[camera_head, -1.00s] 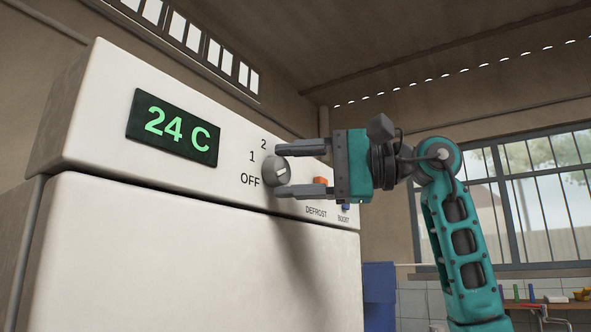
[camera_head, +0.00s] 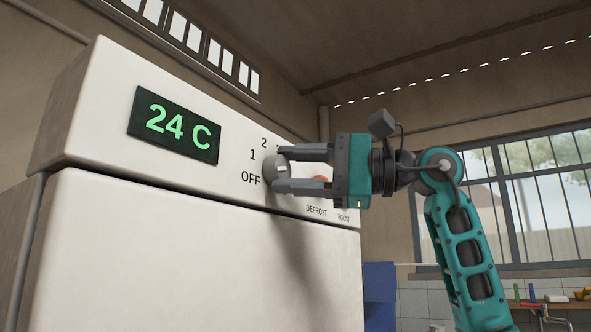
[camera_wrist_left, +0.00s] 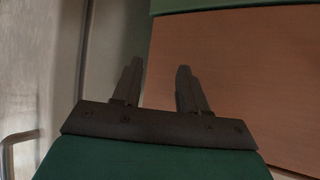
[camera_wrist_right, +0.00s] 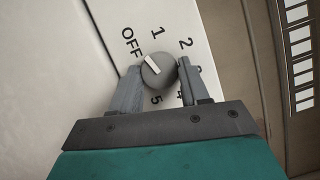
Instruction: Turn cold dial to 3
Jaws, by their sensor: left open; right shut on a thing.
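The grey round cold dial (camera_head: 274,168) is on the white fridge's upper front panel, beside the marks OFF, 1 and 2. My right gripper (camera_head: 283,170) is shut on the dial, one finger on each side of it. In the right wrist view the dial (camera_wrist_right: 158,70) sits between the fingers (camera_wrist_right: 160,88), and its white pointer line points between OFF and 1, nearer OFF. The 3 is hidden by a finger and the 4 is partly covered. My left gripper (camera_wrist_left: 155,90) shows only in its own wrist view, open and empty.
A green display (camera_head: 174,125) on the panel reads 24 C. A wooden surface (camera_wrist_left: 240,75) lies near my left gripper.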

